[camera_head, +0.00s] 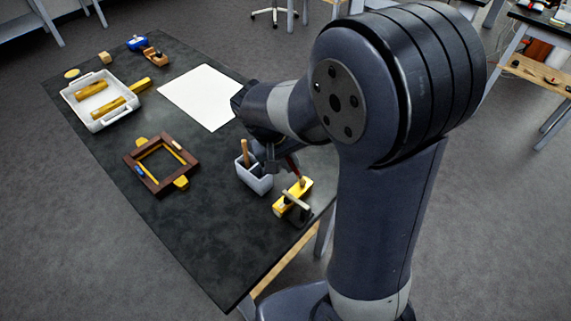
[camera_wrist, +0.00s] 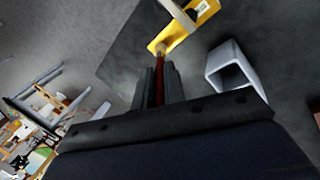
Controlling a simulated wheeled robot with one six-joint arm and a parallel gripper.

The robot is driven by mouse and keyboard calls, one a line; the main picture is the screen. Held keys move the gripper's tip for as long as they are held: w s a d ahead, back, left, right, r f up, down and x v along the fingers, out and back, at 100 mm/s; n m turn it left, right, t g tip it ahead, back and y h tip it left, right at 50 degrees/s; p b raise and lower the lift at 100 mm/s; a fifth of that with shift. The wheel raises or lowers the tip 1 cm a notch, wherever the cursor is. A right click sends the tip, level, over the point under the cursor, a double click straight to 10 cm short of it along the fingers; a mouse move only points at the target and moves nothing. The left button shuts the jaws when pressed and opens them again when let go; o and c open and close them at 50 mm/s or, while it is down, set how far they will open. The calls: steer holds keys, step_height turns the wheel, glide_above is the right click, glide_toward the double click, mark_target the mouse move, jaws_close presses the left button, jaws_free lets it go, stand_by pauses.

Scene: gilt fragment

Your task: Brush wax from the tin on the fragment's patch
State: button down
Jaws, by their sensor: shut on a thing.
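My gripper (camera_head: 276,160) (camera_wrist: 159,85) is shut on a slim brush (camera_wrist: 159,78) with a red handle and pale tip, which also shows in the head view (camera_head: 292,164). The tip points down at one end of a yellow-gold block (camera_head: 305,186) (camera_wrist: 178,35), which looks like the fragment. I cannot tell whether the tip touches it. A pale wooden bar (camera_head: 295,200) lies across the block, beside a dark block (camera_head: 298,216). No patch can be made out. A small round yellowish disc (camera_head: 72,73) at the far left may be the tin; I cannot be sure.
A grey holder (camera_head: 253,180) (camera_wrist: 231,66) with a wooden handle in it stands close left of my gripper. A brown frame (camera_head: 150,181), white tray (camera_head: 101,122) with gold pieces, white sheet (camera_head: 203,95) and blue item (camera_head: 138,42) lie farther off. The table's front left is bare.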

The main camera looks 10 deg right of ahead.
stand_by(2.1)
steer(key=shift+r, duration=0.1)
steer(key=shift+r+p, duration=2.3)
steer(key=shift+r, duration=0.65)
steer(key=shift+r+p, duration=1.25)
steer(key=shift+r, duration=0.3)
steer(key=shift+f, duration=0.15)
